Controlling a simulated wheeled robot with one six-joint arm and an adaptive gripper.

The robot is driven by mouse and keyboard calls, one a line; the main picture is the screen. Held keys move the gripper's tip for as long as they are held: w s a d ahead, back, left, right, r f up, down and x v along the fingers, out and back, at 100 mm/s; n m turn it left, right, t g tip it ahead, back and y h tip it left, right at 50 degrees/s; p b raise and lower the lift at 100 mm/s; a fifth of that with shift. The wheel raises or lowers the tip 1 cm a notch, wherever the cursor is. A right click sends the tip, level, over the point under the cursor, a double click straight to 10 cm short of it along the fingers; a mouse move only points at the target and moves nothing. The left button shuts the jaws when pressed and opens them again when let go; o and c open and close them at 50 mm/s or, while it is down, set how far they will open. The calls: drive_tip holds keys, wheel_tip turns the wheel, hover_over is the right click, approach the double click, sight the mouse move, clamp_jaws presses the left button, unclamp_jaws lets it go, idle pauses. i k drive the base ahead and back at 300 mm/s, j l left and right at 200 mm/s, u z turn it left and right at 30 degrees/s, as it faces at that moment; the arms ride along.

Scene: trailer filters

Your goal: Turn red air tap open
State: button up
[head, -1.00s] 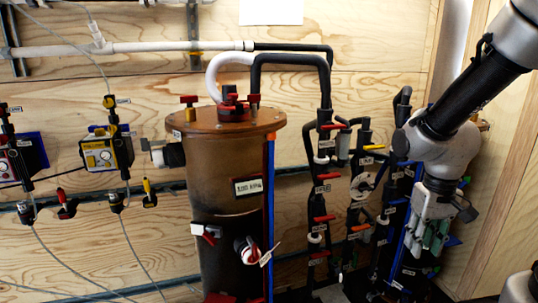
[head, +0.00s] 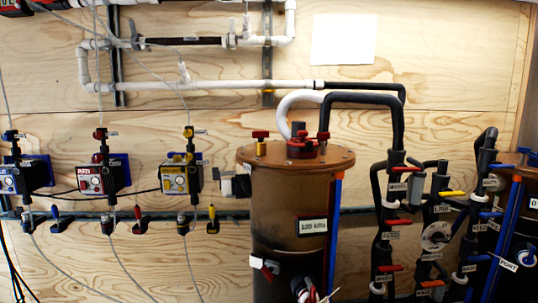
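A small tap with a red handle (head: 138,213) sits on the grey horizontal rail low on the wall, at left of centre. Its handle points up. A blue-handled tap (head: 55,213) is to its left and a yellow-handled tap (head: 212,213) to its right on the same rail. Above the red tap is a pump unit labelled RED (head: 97,180), with a red knob (head: 100,133) on top. My gripper is not in view.
Black pipes with red and yellow handles (head: 397,223) are further right. Thin grey hoses (head: 130,270) hang below the rail. Plywood wall (head: 215,270) shows around them.

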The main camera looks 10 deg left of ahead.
sight(261, 136)
drive_tip(key=i+j+u, duration=0.2)
drive_tip(key=j+u, duration=0.2)
drive_tip(key=j, duration=0.25)
drive_tip(key=i+j+u, duration=0.2)
drive_tip(key=i+j, duration=0.1)
drive_tip(key=i, duration=0.4)
drive_tip(key=k, duration=0.1)
drive_tip(key=j, duration=0.05)
